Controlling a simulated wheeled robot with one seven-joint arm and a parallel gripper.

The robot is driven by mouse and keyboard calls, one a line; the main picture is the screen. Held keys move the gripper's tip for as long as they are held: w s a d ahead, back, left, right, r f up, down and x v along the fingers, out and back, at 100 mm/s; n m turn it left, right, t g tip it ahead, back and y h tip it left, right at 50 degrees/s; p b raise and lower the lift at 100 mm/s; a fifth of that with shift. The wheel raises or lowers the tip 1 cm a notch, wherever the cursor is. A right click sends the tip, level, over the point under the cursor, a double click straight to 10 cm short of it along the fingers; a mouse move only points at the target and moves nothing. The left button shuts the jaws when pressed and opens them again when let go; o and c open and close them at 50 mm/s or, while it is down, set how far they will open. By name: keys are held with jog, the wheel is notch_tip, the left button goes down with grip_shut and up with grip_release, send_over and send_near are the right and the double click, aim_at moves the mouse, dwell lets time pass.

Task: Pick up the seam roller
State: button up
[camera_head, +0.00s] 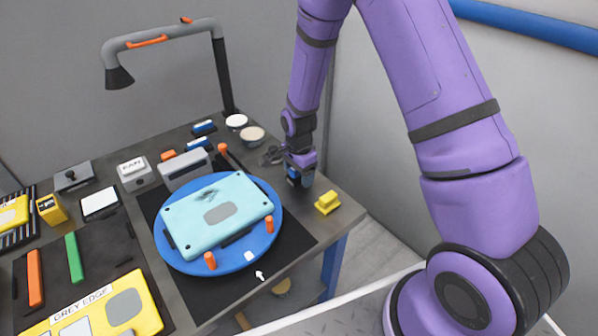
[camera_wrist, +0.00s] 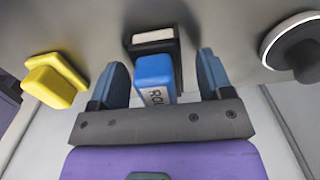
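A blue block (camera_wrist: 154,72) marked with letters that start "RO" shows in the wrist view and looks like the seam roller's handle. Its far end meets a black piece with a pale strip (camera_wrist: 153,42). My gripper (camera_wrist: 162,68) is open, with one dark blue finger on each side of the block. Gaps show between the block and both fingers, and I see no grip on it. In the head view my gripper (camera_head: 301,180) is low at the table's right edge, and it hides most of the roller there.
A yellow block (camera_head: 327,203) stands close to my gripper at the table edge; it is also in the wrist view (camera_wrist: 55,80). A round dark knob with a white ring (camera_wrist: 296,46) is at right there. A blue turntable (camera_head: 175,254) carries a light-blue panel (camera_head: 218,213) left of my gripper.

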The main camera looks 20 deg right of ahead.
jog(key=c, duration=1.1)
jog(key=shift+r, duration=0.1)
notch_tip(320, 180, up, 10)
jog(key=shift+f, duration=0.1)
jog(key=o, duration=0.6)
jog(key=c, duration=0.3)
jog(key=shift+a, duration=0.1)
